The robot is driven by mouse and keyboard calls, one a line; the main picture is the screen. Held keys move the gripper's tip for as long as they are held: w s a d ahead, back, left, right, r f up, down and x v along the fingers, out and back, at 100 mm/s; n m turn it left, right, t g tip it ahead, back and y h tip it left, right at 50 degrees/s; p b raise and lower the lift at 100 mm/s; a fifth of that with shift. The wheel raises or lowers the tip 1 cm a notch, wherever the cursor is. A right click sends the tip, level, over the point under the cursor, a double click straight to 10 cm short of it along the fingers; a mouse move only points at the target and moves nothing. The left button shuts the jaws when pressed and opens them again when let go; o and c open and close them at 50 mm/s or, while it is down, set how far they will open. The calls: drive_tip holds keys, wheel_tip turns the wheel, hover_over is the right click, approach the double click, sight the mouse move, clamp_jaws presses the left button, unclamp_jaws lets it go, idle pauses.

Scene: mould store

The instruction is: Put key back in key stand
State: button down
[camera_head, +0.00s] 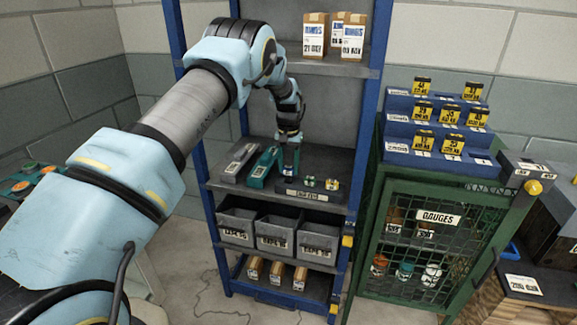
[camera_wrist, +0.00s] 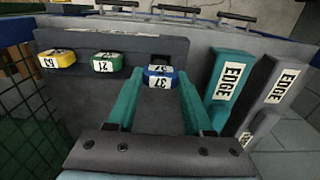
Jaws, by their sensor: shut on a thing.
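My gripper (camera_wrist: 158,88) is shut on a blue key (camera_wrist: 158,82) with a white label that seems to read 37; its two teal fingers are on either side of it. The gripper also shows in the head view (camera_head: 291,158), pointing down at the middle shelf. The dark grey key stand (camera_wrist: 120,48) lies right below and beyond the key. A dark opening shows just past the key; I cannot tell whether the key is in it. A green key (camera_wrist: 106,62) and a yellow key (camera_wrist: 58,59) sit in the stand to the left.
Teal (camera_wrist: 228,85) and grey (camera_wrist: 272,88) blocks labelled EDGE lie beside the stand on the shelf. Blue shelf posts (camera_head: 358,150) frame the bay. Boxes (camera_head: 352,37) stand on the upper shelf, grey bins (camera_head: 276,235) below. A green gauge cabinet (camera_head: 380,180) stands to the right.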

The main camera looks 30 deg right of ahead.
drive_tip(key=shift+f+b, duration=0.7)
drive_tip(key=shift+f, duration=0.6)
drive_tip(key=shift+c, duration=1.1)
unclamp_jaws()
